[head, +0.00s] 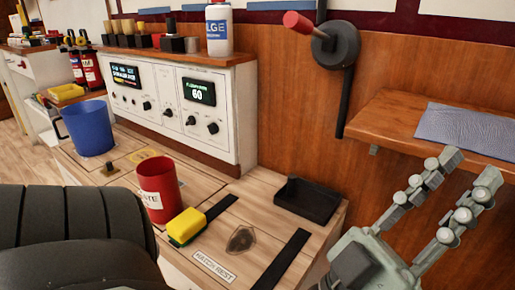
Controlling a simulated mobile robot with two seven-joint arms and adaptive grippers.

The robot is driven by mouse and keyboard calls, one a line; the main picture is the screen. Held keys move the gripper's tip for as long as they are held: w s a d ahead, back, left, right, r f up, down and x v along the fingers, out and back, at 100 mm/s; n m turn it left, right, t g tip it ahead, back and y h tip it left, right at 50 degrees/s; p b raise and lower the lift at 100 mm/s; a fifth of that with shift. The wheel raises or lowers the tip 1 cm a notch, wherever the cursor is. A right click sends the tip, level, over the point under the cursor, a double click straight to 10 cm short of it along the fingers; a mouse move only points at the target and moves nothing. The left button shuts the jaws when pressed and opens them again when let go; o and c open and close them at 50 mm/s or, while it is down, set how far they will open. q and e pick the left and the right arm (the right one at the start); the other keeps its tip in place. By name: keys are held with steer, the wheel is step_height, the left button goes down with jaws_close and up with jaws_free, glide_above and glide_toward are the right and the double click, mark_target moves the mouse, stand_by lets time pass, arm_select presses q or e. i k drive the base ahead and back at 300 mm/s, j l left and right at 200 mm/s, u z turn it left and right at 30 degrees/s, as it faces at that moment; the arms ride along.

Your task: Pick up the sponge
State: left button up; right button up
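A yellow sponge (186,226) with a green underside lies on the light wooden deck, close to the right of a red bin. Nothing holds it.
The red bin (158,191) and a blue bucket (88,128) stand on the deck. The black tray (307,201) sits near its right edge. A white control panel (160,100) rises behind. A dark ribbed shape (75,235) fills the lower left. A wooden shelf (390,125) juts out at right.

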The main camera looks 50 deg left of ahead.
mark_target(185, 227)
steer(key=l+u, duration=0.15)
steer(key=u, duration=0.6)
steer(key=j+u, duration=0.1)
steer(key=u, duration=0.35)
steer(key=j+u, duration=0.1)
steer(key=u, duration=0.35)
steer(key=j+u, duration=0.1)
steer(key=u, duration=0.35)
steer(key=k+j, duration=0.15)
steer(key=k, duration=0.25)
steer(key=k+j, duration=0.15)
steer(key=k, duration=0.3)
steer(key=k+j, duration=0.15)
steer(key=k, duration=0.25)
